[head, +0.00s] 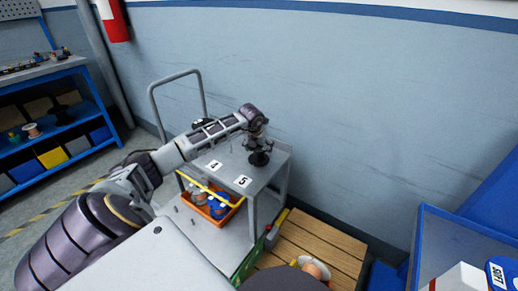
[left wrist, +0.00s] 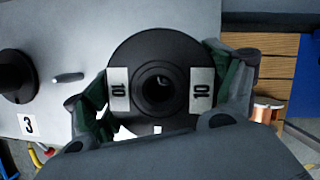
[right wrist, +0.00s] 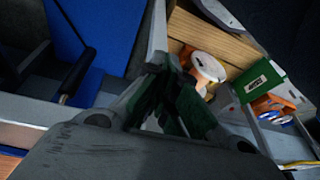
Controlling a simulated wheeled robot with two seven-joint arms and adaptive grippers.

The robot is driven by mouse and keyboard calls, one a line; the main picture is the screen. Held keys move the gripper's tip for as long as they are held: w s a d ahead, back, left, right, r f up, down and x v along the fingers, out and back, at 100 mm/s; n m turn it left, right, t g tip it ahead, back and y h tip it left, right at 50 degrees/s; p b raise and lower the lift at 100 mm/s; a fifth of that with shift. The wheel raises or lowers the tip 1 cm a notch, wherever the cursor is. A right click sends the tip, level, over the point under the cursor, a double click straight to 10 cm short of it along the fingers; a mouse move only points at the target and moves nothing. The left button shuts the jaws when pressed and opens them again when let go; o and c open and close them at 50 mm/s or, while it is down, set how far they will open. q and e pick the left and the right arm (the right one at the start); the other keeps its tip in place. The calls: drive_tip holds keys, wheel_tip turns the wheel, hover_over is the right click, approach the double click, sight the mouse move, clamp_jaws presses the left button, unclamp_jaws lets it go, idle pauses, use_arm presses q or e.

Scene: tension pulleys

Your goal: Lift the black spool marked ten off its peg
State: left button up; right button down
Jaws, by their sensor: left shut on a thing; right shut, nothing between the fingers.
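The black spool marked 10 (left wrist: 160,118) fills the middle of the left wrist view, with two white "10" labels on its top flange. My left gripper (left wrist: 165,95) is shut on it, one finger on each side. In the head view the left gripper (head: 258,142) is over the right part of the grey cart top (head: 222,161), with the black spool (head: 259,159) right below it. The spool's centre hole is dark; I cannot tell whether its peg is inside. My right gripper (right wrist: 172,95) is shut and empty, away from the cart.
Another black spool (left wrist: 15,76) and a bare peg (left wrist: 68,77) are on the cart top. An orange bin (head: 212,214) of spools sits on the cart's lower shelf. A wooden pallet (head: 325,245) carries a white-and-orange spool (right wrist: 207,68). A blue bin (head: 440,215) stands at right.

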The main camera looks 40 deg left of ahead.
use_arm(q)
drive_tip(key=shift+r, duration=0.2)
drive_tip(key=shift+r+p, duration=1.1)
drive_tip(key=shift+r, duration=0.4)
drive_tip(key=shift+r, duration=0.2)
idle(0.3)
drive_tip(key=shift+r+p, duration=1)
drive_tip(key=shift+r, duration=0.4)
drive_tip(key=shift+r, duration=0.4)
drive_tip(key=shift+r+p, duration=1.05)
drive_tip(key=shift+r, duration=0.3)
drive_tip(key=shift+r, duration=0.1)
wheel_tip(320, 180, up, 4)
drive_tip(key=shift+f+p, duration=0.1)
drive_tip(key=shift+p, duration=1.1)
